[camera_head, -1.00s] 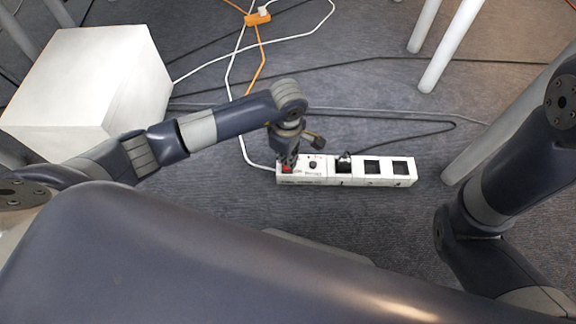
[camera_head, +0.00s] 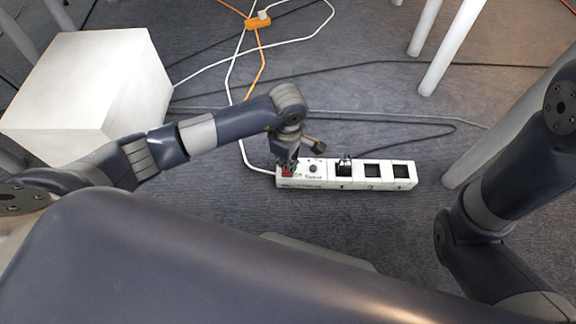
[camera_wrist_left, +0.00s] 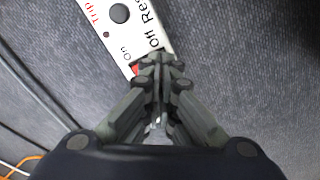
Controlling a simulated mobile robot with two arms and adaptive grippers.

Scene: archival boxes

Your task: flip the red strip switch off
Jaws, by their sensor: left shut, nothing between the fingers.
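The white power strip (camera_head: 326,181) lies on the grey carpet, with a black plug in one socket. Its red switch (camera_head: 288,173) is at the strip's left end. My left gripper (camera_head: 287,164) is shut and empty, with its tips right at the switch. In the left wrist view, the shut fingertips (camera_wrist_left: 160,60) cover most of the switch, and only a red sliver (camera_wrist_left: 135,69) shows beside the "On" print. I cannot tell whether the tips touch the switch or which way it is tipped. My right gripper is out of view.
A white box (camera_head: 95,85) stands at the left. An orange socket block (camera_head: 258,22) with white and orange cables lies at the back. Black and grey cables cross the carpet behind the strip. White legs (camera_head: 450,50) stand at the right.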

